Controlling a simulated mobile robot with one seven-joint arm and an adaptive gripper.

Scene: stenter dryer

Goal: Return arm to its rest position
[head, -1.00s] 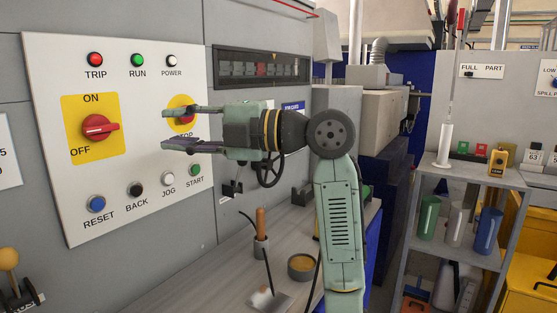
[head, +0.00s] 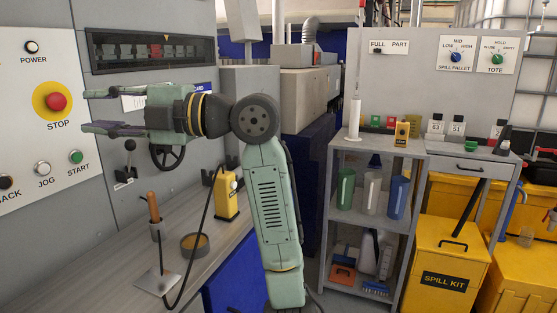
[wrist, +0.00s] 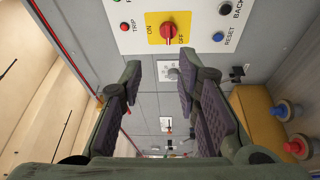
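My gripper (head: 92,110) is at the left of the head view, raised in front of the grey machine wall and pointing left. Its two fingers are apart with nothing between them. The red ON/OFF switch (wrist: 168,32) shows in the wrist view.
A grey shelf (head: 378,222) with jugs stands right of my arm. A yellow spill kit bin (head: 443,268) is at the far right. Floor between is narrow.

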